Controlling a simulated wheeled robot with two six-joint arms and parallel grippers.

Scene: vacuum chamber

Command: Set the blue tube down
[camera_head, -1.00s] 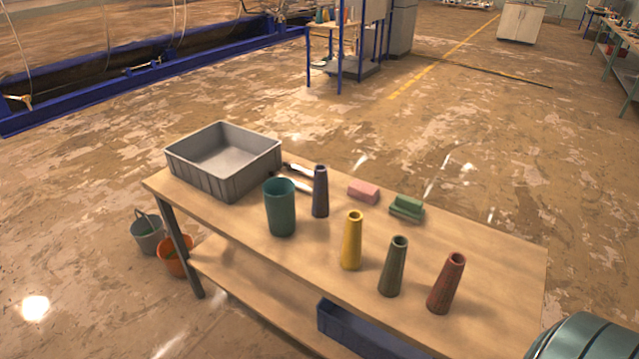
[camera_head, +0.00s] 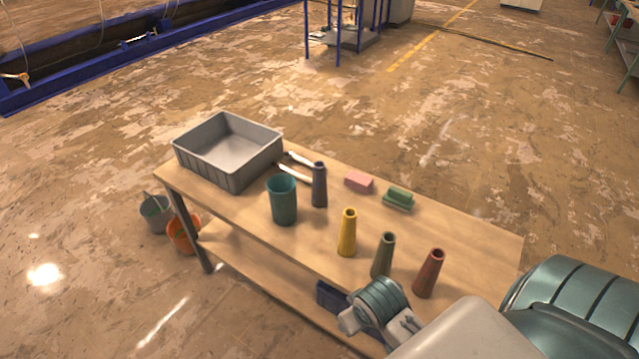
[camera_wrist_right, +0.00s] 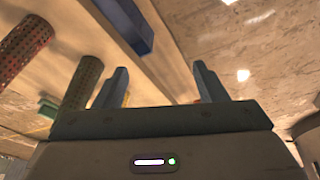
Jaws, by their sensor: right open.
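The blue tube (camera_head: 319,186), a dark grey-blue tapered tube, stands upright on the wooden table (camera_head: 455,222), just right of a teal cup (camera_head: 284,203). Nothing holds it. A yellow tube (camera_head: 347,234), a dark green tube (camera_head: 383,257) and a red tube (camera_head: 429,274) stand toward the table's right front. My right arm reaches in from the lower right in the head view. Its gripper is clear in the right wrist view (camera_wrist_right: 161,70), with open, empty fingers. That view also shows the green tube (camera_wrist_right: 82,84) and red tube (camera_wrist_right: 25,46) beside it. My left gripper is not in view.
A grey bin (camera_head: 212,170) stands at the table's left end, with pale-handled tools (camera_head: 296,172) beside it. A pink block (camera_head: 358,181) and a green block (camera_head: 398,197) lie near the back edge. Two buckets (camera_head: 156,215) stand on the floor at left. A blue bin (camera_wrist_right: 128,22) sits below.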

